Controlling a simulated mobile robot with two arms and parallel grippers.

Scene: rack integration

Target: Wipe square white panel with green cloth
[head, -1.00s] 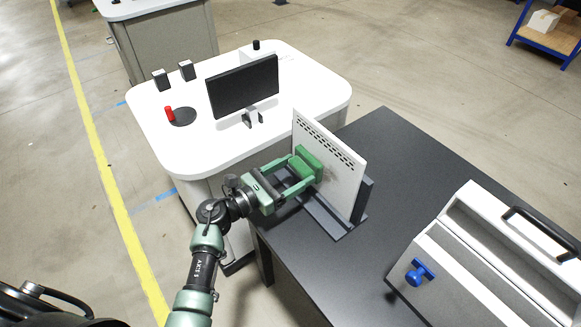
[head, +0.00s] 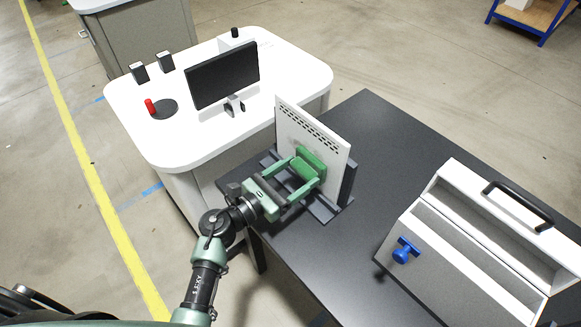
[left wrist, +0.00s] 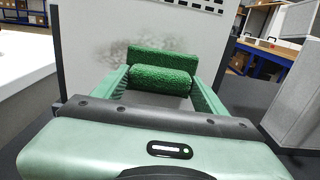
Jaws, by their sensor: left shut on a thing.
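The square white panel (head: 318,138) stands upright in a dark stand (head: 322,211) on the black table, with a row of slots along its top. My left gripper (head: 305,172) is shut on the green cloth (head: 311,159), a fuzzy pad with a thick roll. The cloth is at the panel's face; it also shows in the left wrist view (left wrist: 163,60). I cannot tell whether it presses on the panel. A dark grey smudge (left wrist: 125,55) shows on the panel left of and above the cloth. My right gripper is not in view.
A white toolbox (head: 470,245) with a black handle and a blue knob (head: 404,250) stands on the black table (head: 372,125) at right. A white desk (head: 190,140) with a monitor (head: 223,75) stands behind at left. The table's middle is clear.

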